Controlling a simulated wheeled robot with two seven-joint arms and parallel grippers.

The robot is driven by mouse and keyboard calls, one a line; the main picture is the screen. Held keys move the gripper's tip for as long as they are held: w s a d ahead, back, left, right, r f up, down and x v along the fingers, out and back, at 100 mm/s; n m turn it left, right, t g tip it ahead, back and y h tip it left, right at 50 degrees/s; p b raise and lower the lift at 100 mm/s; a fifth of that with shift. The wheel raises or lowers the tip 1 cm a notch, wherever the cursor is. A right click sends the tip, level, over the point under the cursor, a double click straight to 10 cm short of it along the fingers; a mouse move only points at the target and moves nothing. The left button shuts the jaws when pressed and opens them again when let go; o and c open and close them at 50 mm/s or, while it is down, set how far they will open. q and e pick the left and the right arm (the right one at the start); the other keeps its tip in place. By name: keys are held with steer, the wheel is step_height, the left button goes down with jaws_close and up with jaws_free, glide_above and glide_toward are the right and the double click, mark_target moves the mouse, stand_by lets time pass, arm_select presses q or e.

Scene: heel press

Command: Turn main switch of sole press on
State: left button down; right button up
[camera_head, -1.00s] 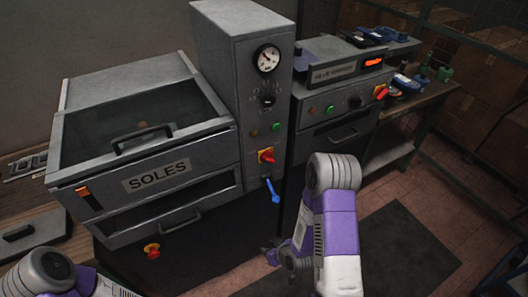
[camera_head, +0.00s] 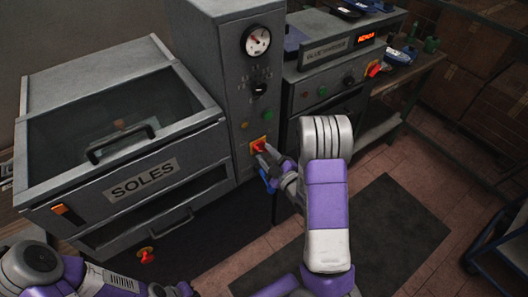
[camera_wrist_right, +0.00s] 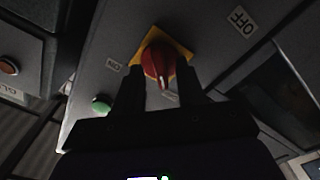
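The sole press (camera_head: 205,75) stands at the left, with a "SOLES" label on its front. Its main switch (camera_head: 259,146) is a red knob on a yellow plate, low on the control column. In the right wrist view the red knob (camera_wrist_right: 158,62) shows between my fingers, and an "OFF" label is at upper right. My right gripper (camera_head: 265,157) is at the switch; in the wrist view its fingers (camera_wrist_right: 162,88) are apart, one on each side of the knob's lower part, with gaps visible. Contact cannot be told. My left gripper (camera_head: 175,290) is at the bottom edge, partly cut off.
A green button (camera_wrist_right: 101,104) is near the switch. A glue machine (camera_head: 325,75) with its own red switch (camera_head: 374,69) stands to the right. Another red knob (camera_head: 146,256) is low on the press.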

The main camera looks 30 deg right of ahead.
steer(key=shift+w, duration=0.8)
jaws_close()
